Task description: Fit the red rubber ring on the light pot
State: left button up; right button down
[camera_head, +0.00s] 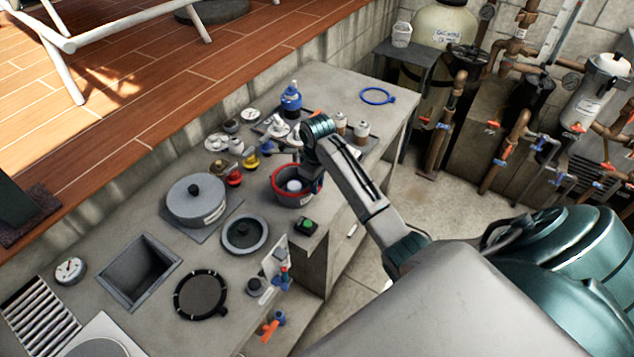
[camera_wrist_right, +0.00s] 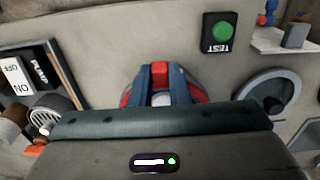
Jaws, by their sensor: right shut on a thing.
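The light pot (camera_head: 292,200) is a dark grey round pot with a pale lens (camera_head: 294,185) in its middle, on the near edge of the counter. The red rubber ring (camera_head: 276,176) shows at the pot's rim; whether it is seated all round I cannot tell, as my right gripper hides the right side. My right gripper (camera_head: 314,182) points down at the pot's right side. In the right wrist view my right gripper (camera_wrist_right: 161,80) is shut on a red part of the ring (camera_wrist_right: 160,70), with red also showing outside both fingers. My left gripper is not in view.
A green TEST button (camera_head: 306,225) stands just in front of the pot, also in the right wrist view (camera_wrist_right: 222,32). A blue ring (camera_head: 377,96) lies at the far end. A grey lidded drum (camera_head: 196,200) and small coloured fittings (camera_head: 234,177) stand to the left.

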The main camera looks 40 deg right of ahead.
jog(key=shift+f, duration=0.1)
jog(key=c, duration=1.1)
grip_release()
jog(key=shift+c, duration=0.2)
jog(key=shift+r, duration=2.5)
